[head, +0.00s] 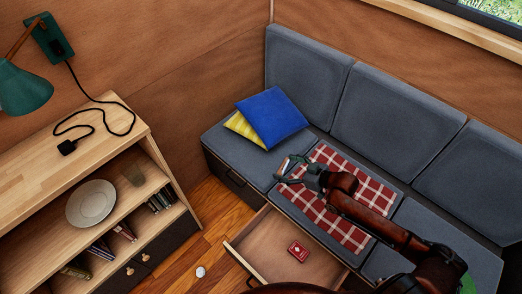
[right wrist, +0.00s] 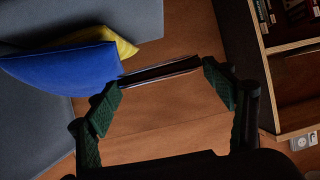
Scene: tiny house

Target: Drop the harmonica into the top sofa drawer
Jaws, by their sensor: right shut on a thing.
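My right gripper (head: 288,170) is above the sofa's red checked blanket, with its fingers toward the left. In the right wrist view its two green-padded fingers are shut on the harmonica (right wrist: 160,72), a dark bar with silvery long edges, held crosswise between the fingertips. The harmonica is hard to make out in the head view. An open sofa drawer (head: 258,236) sticks out from below the seat, in front of and lower than the gripper. A small red box (head: 297,251) lies in it. My left gripper is out of view.
Blue (head: 271,117) and yellow (head: 243,130) pillows lie on the left seat. A wooden shelf unit (head: 110,120) with a plate (head: 91,203) and books stands at left. A small white object (head: 200,272) lies on the floor between shelf and drawer.

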